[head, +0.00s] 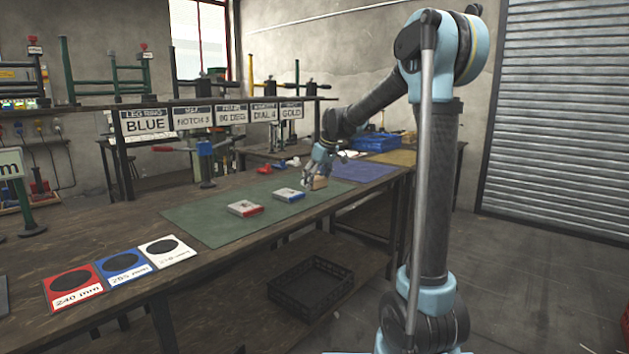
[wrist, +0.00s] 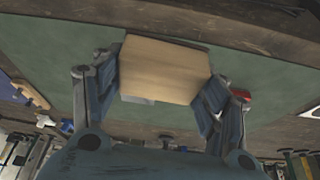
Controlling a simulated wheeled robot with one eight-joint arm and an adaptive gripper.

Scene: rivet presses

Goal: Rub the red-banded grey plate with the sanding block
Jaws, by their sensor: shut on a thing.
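The red-banded grey plate (head: 244,208) lies flat on the green mat. A similar grey plate with a blue band (head: 289,195) lies to its right, nearer my gripper. My gripper (head: 318,172) is over the right part of the mat, to the right of both plates. It is shut on the sanding block (head: 319,184), a tan wooden block. In the wrist view the block (wrist: 163,70) sits between the two fingers, with a small grey part showing at its lower edge. I cannot tell whether the block touches the mat. The red-banded plate is apart from the block.
The green mat (head: 205,222) has bare room around the plates. Red, blue and white cards (head: 123,262) lie at the bench's near left. A blue mat (head: 362,172) and a blue crate (head: 377,142) are farther right. Small red and blue items (head: 265,169) lie behind the plates.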

